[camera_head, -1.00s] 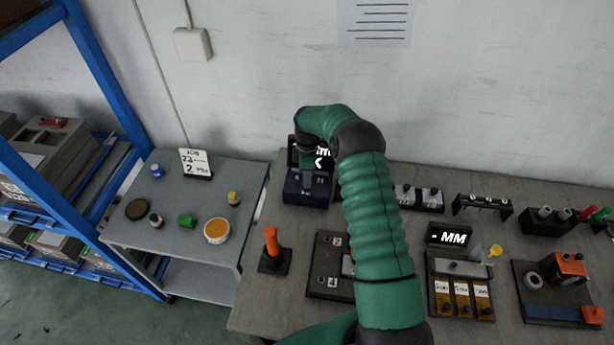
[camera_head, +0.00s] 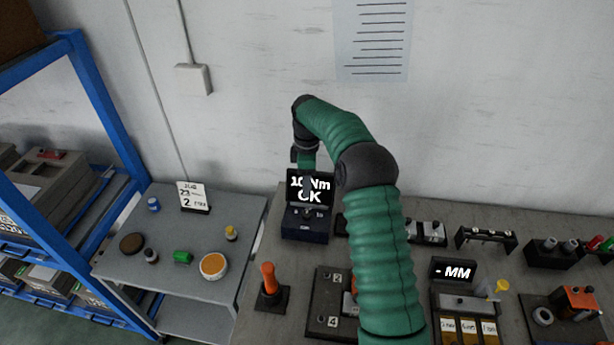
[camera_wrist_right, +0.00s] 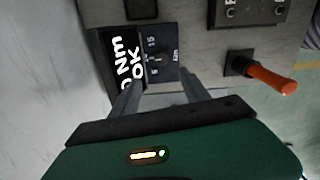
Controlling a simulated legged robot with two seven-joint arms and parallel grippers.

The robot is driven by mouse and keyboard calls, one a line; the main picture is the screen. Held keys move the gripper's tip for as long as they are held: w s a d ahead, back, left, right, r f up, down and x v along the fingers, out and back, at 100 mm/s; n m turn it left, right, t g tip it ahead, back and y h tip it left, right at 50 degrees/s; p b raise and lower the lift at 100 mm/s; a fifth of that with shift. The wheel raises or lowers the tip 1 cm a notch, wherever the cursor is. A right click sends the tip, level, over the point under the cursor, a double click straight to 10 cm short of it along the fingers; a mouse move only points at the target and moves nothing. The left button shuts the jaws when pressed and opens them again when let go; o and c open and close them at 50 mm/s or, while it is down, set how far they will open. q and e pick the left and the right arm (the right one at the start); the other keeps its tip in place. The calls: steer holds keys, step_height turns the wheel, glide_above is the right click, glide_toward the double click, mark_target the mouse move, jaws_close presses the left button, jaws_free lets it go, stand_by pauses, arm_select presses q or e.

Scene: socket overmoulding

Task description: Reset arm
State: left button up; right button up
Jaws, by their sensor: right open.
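My right arm (camera_head: 375,240) comes in from the bottom and bends over toward the torque tester (camera_head: 305,232) on the bench. Its wrist points down above the tester. My right gripper (camera_wrist_right: 158,92) shows best in the right wrist view: its two grey fingers are apart, with nothing between them. They point at the tester (camera_wrist_right: 163,57), whose screen (camera_head: 310,188) reads "10 Nm OK". I cannot tell how far the fingertips are from the tester. My left gripper is not in view.
An orange-handled tool (camera_head: 268,278) stands in its holder left of a numbered plate (camera_head: 322,310). Right of my arm are a "- MM" display (camera_head: 453,270) and a black rack (camera_head: 487,238). A side table (camera_head: 130,268) holds small pots; a blue shelf (camera_head: 88,85) stands left.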

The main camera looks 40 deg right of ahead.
steer(key=shift+r, duration=1.7)
